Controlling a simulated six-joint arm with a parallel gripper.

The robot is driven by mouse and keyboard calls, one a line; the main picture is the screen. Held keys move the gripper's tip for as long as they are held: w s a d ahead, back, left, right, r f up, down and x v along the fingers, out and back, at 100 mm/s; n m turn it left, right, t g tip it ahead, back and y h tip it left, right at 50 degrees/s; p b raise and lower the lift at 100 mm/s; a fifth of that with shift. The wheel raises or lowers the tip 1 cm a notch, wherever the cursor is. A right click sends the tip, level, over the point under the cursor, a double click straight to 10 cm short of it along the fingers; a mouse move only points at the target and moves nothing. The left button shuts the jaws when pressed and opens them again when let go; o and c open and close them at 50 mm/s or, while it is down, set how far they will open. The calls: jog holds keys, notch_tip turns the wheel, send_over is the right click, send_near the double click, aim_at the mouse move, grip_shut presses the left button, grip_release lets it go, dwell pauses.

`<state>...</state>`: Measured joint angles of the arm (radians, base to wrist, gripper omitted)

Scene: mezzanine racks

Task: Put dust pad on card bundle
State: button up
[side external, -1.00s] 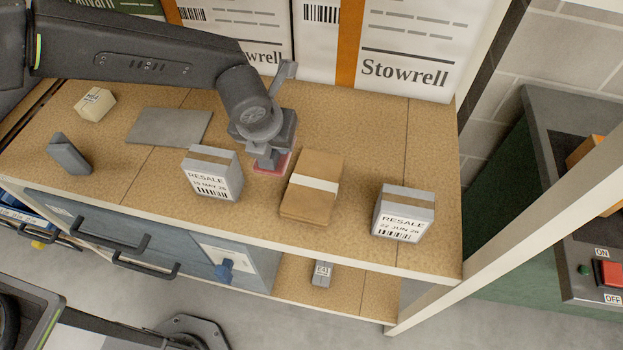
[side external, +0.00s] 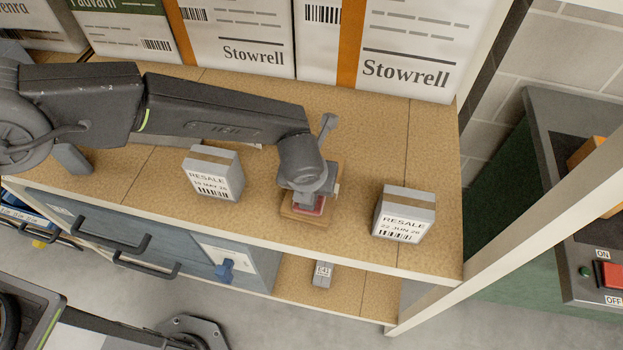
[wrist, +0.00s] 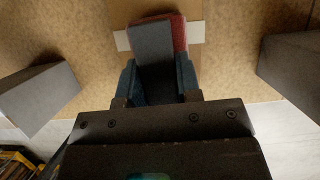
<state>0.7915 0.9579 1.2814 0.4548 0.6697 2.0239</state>
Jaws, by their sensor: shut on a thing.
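The dust pad is a small block with a red part and a grey part. It shows red below my gripper in the side external view (side external: 309,206), and red and grey between the fingers in the wrist view (wrist: 180,33). My gripper (wrist: 158,82) is shut on it. The card bundle (side external: 291,210) is a brown flat stack, mostly hidden under my gripper and the pad. In the wrist view the bundle's brown card and white band (wrist: 122,40) show behind the pad. The pad is over the bundle; I cannot tell whether they touch.
A grey RESALE box (side external: 213,174) stands left of the bundle. Another RESALE box (side external: 404,215) stands to its right, near the shelf's front edge. Large Stowrell cartons (side external: 406,50) line the back. The board between the bundle and cartons is clear.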

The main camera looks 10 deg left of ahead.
jog(key=shift+f, duration=0.1)
jog(key=o, duration=0.9)
jog(key=v, duration=1.2)
jog(key=shift+r, duration=0.25)
